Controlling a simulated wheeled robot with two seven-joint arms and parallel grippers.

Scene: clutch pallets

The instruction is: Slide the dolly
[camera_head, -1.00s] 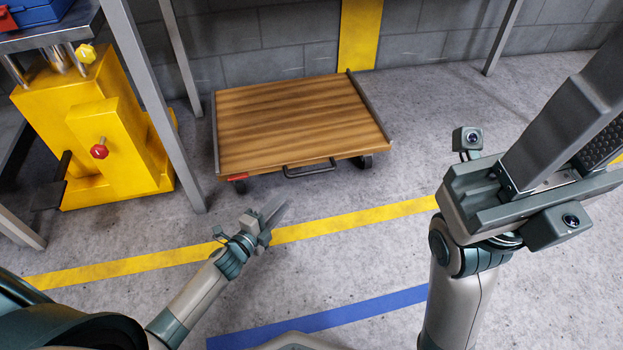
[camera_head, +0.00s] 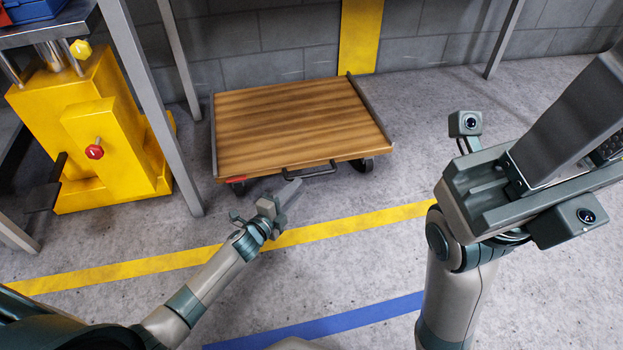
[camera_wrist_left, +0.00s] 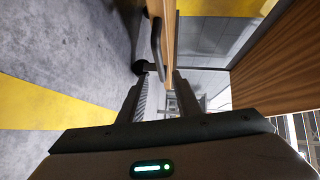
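The dolly (camera_head: 295,125) has a wooden deck, dark side rails and small wheels. It stands on the floor near the back wall, with a black handle (camera_head: 310,171) on its near edge. The handle also shows in the left wrist view (camera_wrist_left: 157,42), ahead of the fingers. My left gripper (camera_head: 290,191) is just in front of and below the handle, apart from it. Its two fingers are spread and empty in the left wrist view (camera_wrist_left: 160,90). My right gripper (camera_head: 570,115) is raised large at the right; its fingertips cannot be made out.
A yellow machine (camera_head: 95,135) with a red knob stands at the left. A grey table leg (camera_head: 150,110) rises between it and the dolly. A grey block wall (camera_head: 285,40) is behind the dolly. The floor right of the dolly is clear.

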